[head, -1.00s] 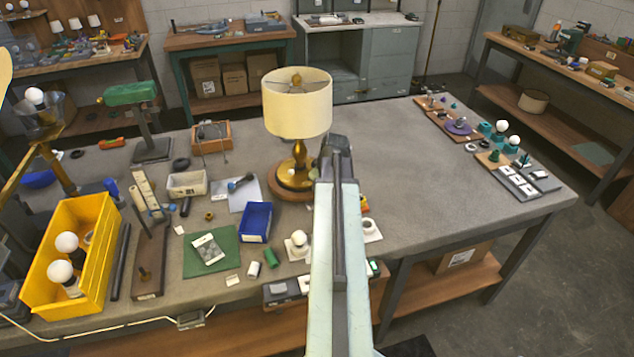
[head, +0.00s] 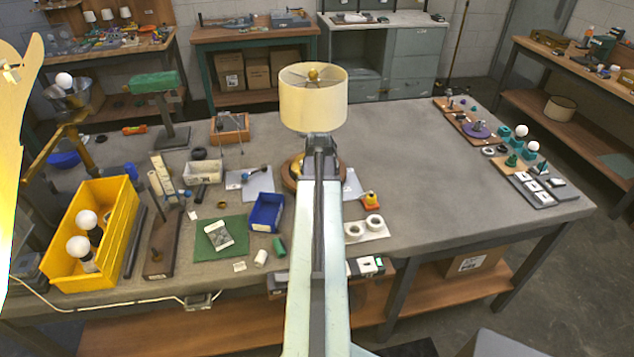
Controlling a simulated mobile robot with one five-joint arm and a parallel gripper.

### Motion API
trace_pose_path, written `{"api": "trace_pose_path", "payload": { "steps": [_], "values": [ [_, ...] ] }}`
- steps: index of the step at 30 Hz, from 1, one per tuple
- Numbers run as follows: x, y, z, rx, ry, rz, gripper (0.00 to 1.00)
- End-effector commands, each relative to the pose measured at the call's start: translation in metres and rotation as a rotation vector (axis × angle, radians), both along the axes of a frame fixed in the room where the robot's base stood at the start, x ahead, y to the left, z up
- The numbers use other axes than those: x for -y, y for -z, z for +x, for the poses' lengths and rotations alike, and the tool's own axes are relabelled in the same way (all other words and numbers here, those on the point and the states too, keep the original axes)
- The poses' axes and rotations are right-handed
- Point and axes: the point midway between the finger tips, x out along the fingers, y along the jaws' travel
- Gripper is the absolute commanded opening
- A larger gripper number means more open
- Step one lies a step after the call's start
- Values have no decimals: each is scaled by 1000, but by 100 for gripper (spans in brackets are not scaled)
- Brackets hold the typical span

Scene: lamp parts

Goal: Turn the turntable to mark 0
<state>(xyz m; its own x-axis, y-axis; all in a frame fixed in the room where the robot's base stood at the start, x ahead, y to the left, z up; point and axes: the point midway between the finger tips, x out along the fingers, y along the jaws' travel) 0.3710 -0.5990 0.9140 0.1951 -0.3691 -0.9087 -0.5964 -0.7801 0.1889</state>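The lamp has a cream drum shade (head: 313,98) and a brass body, now mostly hidden behind my arm. It stands on a round brown base (head: 289,181), which looks like the turntable. Only its left edge and a little of its right edge show beside my arm. I can make out no marks or numbers on it. My gripper (head: 320,146) is at the far end of my pale arm, in front of the lamp stem, just below the shade. Its fingers are not clear, and I cannot tell whether it touches the lamp or base.
Left of the lamp are a blue bin (head: 267,213), a green mat (head: 220,238) and a yellow bin (head: 95,235) with bulbs. A white plate with two rings (head: 364,229) and an orange-yellow part (head: 370,200) lie right of my arm. The grey tabletop (head: 430,170) further right is clear.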

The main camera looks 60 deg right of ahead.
Motion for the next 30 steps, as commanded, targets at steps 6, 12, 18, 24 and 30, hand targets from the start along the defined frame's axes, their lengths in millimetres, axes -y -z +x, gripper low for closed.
{"api": "trace_pose_path", "payload": {
  "steps": [6,12,18,24,30],
  "values": [
    [9,-2,-5,7,22,-9,0],
    [11,-2,-8,6,28,-10,0],
    [13,-1,-11,5,32,-10,44],
    [12,-1,-12,4,33,-7,44],
    [10,-6,-14,3,33,-7,44]
  ]
}}
